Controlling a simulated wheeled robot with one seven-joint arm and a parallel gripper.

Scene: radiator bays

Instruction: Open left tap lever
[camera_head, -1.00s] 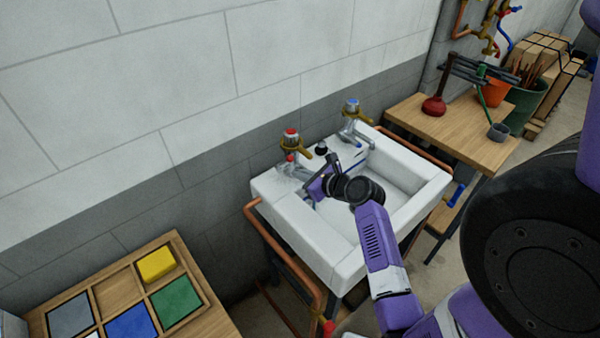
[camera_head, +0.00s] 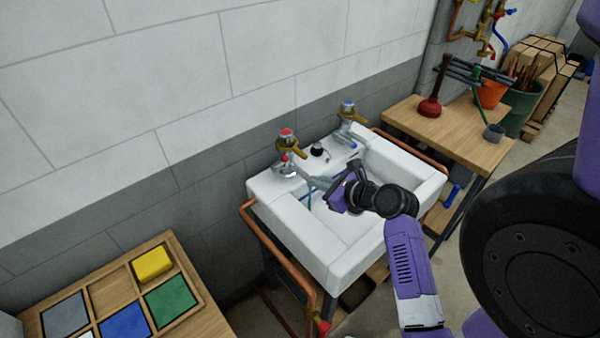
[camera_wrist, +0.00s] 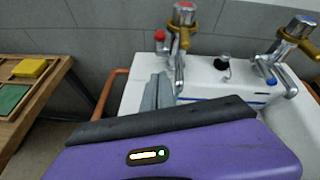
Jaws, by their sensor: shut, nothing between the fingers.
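The left tap (camera_head: 286,154) has a red cap and a brass lever (camera_head: 297,147), and stands at the back left of the white sink (camera_head: 340,255). In the wrist view, the lever (camera_wrist: 186,36) sits above the chrome body and spout (camera_wrist: 179,76). My gripper (camera_head: 312,183) is low over the basin, in front of the left tap. In the wrist view, the grey fingers (camera_wrist: 158,91) are together and empty, just left of the spout and below the lever. They appear apart from the lever; contact with the spout is unclear. My wrist housing hides much of the basin.
A blue-capped right tap (camera_head: 347,125) stands at the back right of the sink, with a black plug (camera_head: 318,151) between the taps. A copper pipe (camera_head: 275,245) runs along the left side. A wooden bench (camera_head: 440,132) holds a plunger (camera_head: 430,106).

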